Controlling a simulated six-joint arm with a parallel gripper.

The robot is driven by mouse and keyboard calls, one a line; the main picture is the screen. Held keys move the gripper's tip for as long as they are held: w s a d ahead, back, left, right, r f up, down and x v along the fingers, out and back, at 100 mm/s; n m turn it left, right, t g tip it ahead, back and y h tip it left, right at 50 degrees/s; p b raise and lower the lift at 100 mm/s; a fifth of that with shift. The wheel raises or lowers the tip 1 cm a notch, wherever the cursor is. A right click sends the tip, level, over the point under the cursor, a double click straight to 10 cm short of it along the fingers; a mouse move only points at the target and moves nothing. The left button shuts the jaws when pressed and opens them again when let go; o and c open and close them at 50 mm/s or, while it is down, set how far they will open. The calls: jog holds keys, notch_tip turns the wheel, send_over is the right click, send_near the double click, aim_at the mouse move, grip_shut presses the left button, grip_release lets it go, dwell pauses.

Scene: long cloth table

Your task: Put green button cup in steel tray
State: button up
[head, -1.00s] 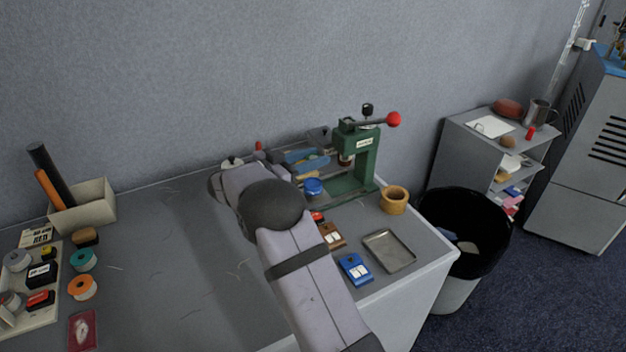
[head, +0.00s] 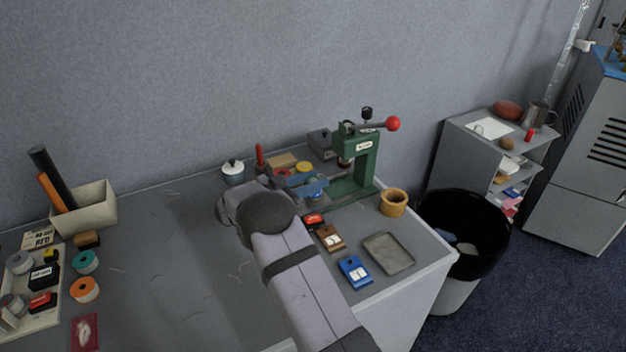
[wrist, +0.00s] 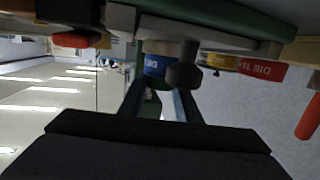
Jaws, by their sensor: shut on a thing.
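The steel tray (head: 376,262) lies flat and empty near the right front corner of the table, right of the blue and brown small boxes. My gripper (wrist: 158,98) is shut on the green button cup (wrist: 151,106). Only a small green part of the cup shows between the fingers in the wrist view. In the head view my arm reaches to the area in front of the green press, left of and behind the tray, and the held cup cannot be made out there.
The green press (head: 362,165) with its red-knobbed lever stands behind the tray. A wooden cup (head: 394,202) stands between press and tray. Blue (head: 355,271) and brown (head: 330,238) boxes lie left of the tray. Blue, yellow (wrist: 222,62) and red (wrist: 262,70) cups show near my gripper.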

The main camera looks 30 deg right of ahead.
jog(key=shift+f, duration=0.1)
jog(key=shift+s+f, duration=0.15)
jog(key=shift+f, duration=0.55)
jog(key=o, duration=1.1)
jog(key=shift+f, duration=0.1)
jog(key=shift+c, duration=0.2)
jog(key=shift+b, duration=0.35)
jog(key=shift+r, duration=0.4)
jog(key=v, duration=0.2)
jog(key=b+v, duration=0.1)
jog(key=v, duration=0.4)
jog(key=shift+r, duration=0.35)
jog(key=shift+o, duration=0.5)
jog(key=shift+a+r, duration=0.1)
jog(key=shift+a, duration=0.05)
